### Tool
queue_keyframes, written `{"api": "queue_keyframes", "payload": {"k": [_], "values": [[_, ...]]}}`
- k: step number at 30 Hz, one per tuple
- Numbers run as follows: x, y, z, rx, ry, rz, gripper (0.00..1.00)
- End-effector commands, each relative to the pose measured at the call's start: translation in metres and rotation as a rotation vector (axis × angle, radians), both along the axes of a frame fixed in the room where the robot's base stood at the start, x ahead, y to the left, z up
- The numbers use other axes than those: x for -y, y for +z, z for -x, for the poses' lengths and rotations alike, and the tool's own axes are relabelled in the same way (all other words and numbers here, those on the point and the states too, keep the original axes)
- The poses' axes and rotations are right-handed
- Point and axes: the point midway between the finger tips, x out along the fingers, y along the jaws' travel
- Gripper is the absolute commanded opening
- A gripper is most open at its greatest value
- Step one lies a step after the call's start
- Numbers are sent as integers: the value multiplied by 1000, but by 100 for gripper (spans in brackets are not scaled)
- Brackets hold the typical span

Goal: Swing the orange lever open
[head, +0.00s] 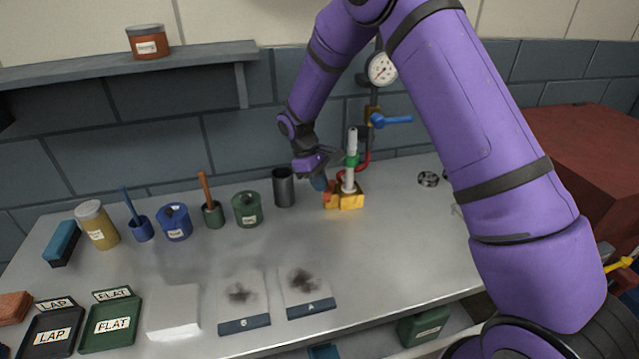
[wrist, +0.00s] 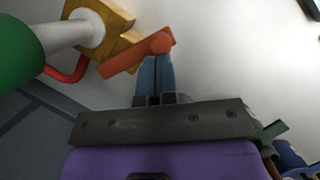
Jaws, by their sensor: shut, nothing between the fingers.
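The orange lever (wrist: 137,53) shows in the wrist view as a flat bar with a round knob at its right end. It sits against the yellow base (wrist: 118,18) of an upright grey post (wrist: 65,35) with a green band (wrist: 18,55). In the head view the lever (head: 329,198) is at the left side of the yellow base (head: 352,201). My gripper (wrist: 154,62) is shut and empty, its blue fingertips right at the lever near the knob. They look to be touching it, but I cannot tell for sure. In the head view my gripper (head: 320,184) is just left of the post.
A dark cup (head: 283,187) stands close left of my gripper. A red pipe (head: 363,168) runs behind the post, with a blue-handled valve (head: 392,120) and a gauge (head: 381,69) above. Several pots line the bench's back left. The bench in front of the lever is clear.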

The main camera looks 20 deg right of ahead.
Motion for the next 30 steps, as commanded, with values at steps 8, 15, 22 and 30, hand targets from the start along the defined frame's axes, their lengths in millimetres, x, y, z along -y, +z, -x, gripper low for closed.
{"api": "queue_keyframes", "payload": {"k": [8,15,22,30], "values": [[-2,8,-2,1,-1,0,0],[-14,46,-13,3,1,-1,0],[-24,82,-23,2,-1,-1,0],[-29,100,-28,0,0,0,0]]}}
